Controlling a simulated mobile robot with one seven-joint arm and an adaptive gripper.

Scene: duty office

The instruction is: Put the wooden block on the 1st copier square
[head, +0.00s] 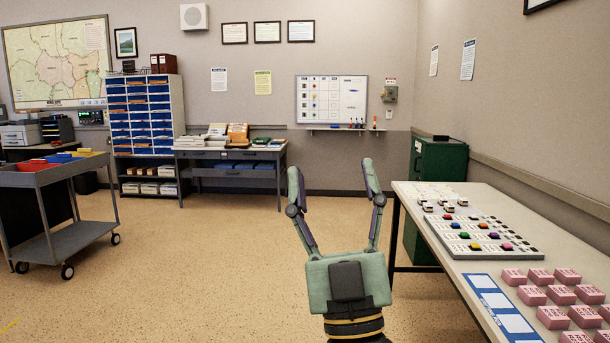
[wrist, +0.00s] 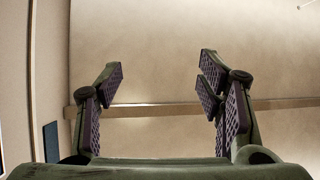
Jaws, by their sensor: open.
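My gripper (head: 333,170) is open and empty, pointing up in the middle of the head view, left of the long table. In the wrist view its two fingers (wrist: 160,75) are spread wide with nothing between them. I cannot pick out a wooden block in either view. A blue strip with white squares (head: 503,310) lies at the table's near left edge; I cannot read its marks or tell which square is the 1st copier square. A grey board (head: 525,252) behind it holds rows of white squares and small coloured pieces.
The table (head: 588,247) runs along the right wall. It also bears several pink blocks (head: 560,294) in front and small white pieces at its far end. A green cabinet (head: 450,160) stands behind it. A grey cart (head: 60,178) stands left. The middle floor (head: 200,270) is clear.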

